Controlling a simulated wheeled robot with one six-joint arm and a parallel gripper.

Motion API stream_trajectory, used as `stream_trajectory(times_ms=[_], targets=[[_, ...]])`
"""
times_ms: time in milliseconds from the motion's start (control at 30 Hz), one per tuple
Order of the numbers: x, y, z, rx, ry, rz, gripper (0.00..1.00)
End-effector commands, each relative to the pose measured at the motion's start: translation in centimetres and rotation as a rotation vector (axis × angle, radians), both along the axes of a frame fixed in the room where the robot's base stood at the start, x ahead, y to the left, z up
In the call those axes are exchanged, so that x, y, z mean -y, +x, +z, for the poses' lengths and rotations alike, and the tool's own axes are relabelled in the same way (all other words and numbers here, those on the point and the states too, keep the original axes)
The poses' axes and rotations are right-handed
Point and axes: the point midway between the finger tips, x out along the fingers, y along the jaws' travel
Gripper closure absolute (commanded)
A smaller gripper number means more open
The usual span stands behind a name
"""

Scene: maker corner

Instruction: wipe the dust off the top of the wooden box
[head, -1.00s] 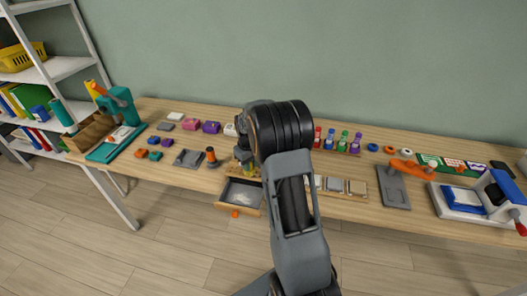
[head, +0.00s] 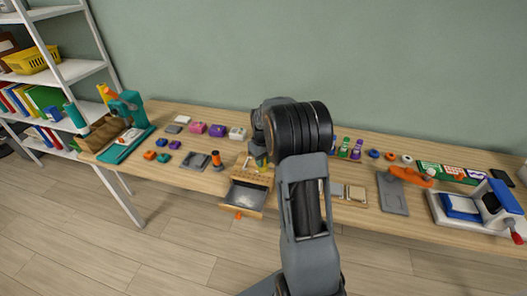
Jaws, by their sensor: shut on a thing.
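The wooden box (head: 259,179) sits at the front edge of the table, left of my arm, with its drawer (head: 243,195) pulled out over the edge. The drawer has a grey inside with pale marks and an orange knob. My gripper (head: 261,161) is over the box top, mostly hidden behind my arm. It is shut on a small yellow-green thing, seen only in part, at or just above the box top. I cannot tell whether it touches. The part of the top that shows is plain tan; dust on it is too small to make out.
An orange-topped dark bottle (head: 217,160) stands close left of the box. A grey plate (head: 196,161) lies farther left. Small trays (head: 346,192) lie right of my arm, then a grey stand (head: 392,192) with an orange lever.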

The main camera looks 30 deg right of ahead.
Motion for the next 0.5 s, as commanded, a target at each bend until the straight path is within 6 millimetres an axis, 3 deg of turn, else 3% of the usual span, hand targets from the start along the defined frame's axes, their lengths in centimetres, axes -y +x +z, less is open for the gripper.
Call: stream_trajectory(times_ms=[200, 500], targets=[[-0.1, 0.0, 2.2, 0.001, 0.0, 0.003, 0.94], [-0.2, 0.1, 2.5, 0.001, 0.0, 0.003, 0.94]])
